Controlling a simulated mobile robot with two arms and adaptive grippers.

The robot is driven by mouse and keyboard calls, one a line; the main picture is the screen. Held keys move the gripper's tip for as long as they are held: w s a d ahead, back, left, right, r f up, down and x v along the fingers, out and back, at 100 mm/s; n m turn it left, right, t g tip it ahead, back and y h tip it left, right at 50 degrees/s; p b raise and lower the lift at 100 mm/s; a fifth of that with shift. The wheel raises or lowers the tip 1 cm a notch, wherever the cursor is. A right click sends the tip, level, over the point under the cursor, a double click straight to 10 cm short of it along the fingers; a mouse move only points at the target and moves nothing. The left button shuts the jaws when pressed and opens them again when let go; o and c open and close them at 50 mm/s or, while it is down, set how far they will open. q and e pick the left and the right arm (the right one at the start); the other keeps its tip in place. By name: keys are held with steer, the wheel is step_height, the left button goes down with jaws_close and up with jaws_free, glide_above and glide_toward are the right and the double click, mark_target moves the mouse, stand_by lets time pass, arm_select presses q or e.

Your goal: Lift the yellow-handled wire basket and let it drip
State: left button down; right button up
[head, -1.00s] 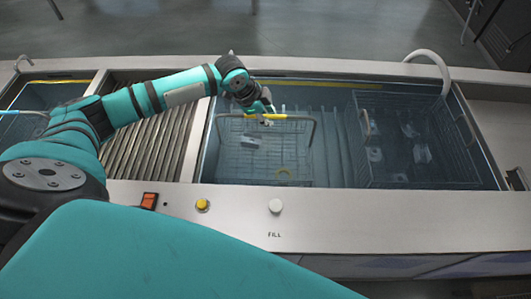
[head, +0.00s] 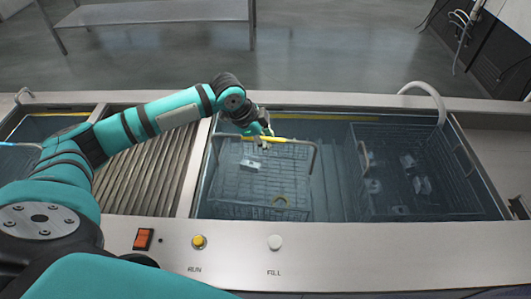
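The wire basket (head: 237,185) stands in the left part of the tank. A dark piece at the right edge, apparently my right gripper (head: 519,207), is mostly cut off.
A second wire basket (head: 448,212) with several metal parts is in the tank's right part. A curved white pipe (head: 432,92) rises at the back right. A ribbed drain area (head: 143,172) lies left of the tank. Switches line the front panel (head: 350,255).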

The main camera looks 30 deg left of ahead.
arm_select(q)
step_height(320, 180, up, 6)
steer(key=shift+f, duration=0.1)
steer(key=shift+r, duration=0.4)
steer(key=shift+r+p, duration=0.5)
steer(key=shift+r, duration=0.15)
step_height(320, 180, up, 11)
steer(key=p, duration=1.3)
stand_by(4.8)
